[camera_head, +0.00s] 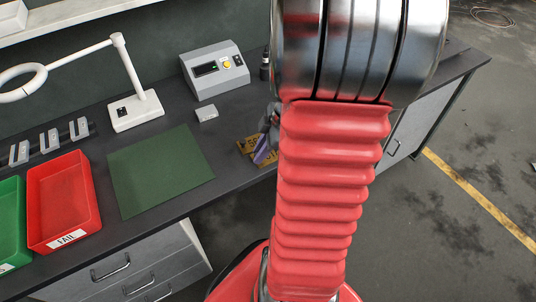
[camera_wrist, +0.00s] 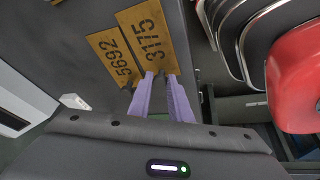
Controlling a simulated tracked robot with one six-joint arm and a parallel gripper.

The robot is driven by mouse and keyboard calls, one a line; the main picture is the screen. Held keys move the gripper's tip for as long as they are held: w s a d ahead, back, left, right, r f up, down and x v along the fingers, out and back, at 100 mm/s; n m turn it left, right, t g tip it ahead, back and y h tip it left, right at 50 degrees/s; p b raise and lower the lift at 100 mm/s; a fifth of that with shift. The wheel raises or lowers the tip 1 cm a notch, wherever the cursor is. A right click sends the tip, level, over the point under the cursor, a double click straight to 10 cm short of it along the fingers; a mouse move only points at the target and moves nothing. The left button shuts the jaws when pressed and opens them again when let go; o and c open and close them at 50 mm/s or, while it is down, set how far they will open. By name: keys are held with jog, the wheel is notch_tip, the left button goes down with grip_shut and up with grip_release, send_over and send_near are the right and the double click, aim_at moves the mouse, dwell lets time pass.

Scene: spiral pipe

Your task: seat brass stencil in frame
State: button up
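Two brass stencil plates lie side by side in the wrist view, one cut with 3175 (camera_wrist: 149,38) and one cut with 5692 (camera_wrist: 109,49). The 3175 plate is on the right and seems to overlap the other's edge. My gripper (camera_wrist: 160,77) has purple fingers with a narrow gap between them. The tips are at the near edge of the 3175 plate; whether they clamp it is not clear. In the head view the brass plates (camera_head: 246,146) show beside my gripper (camera_head: 264,152), partly hidden by my arm. I cannot make out a frame.
A green mat (camera_head: 160,168) lies left of the plates. Beyond it are a red FAIL tray (camera_head: 62,200), a green tray (camera_head: 10,222), a lamp (camera_head: 136,108) and a grey control box (camera_head: 214,70). A small pale block (camera_head: 206,114) sits near the mat. The bench's front edge is close.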

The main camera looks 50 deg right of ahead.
grip_shut()
jog(key=shift+r, duration=0.15)
notch_tip(320, 180, up, 10)
dwell(0.6)
dwell(0.4)
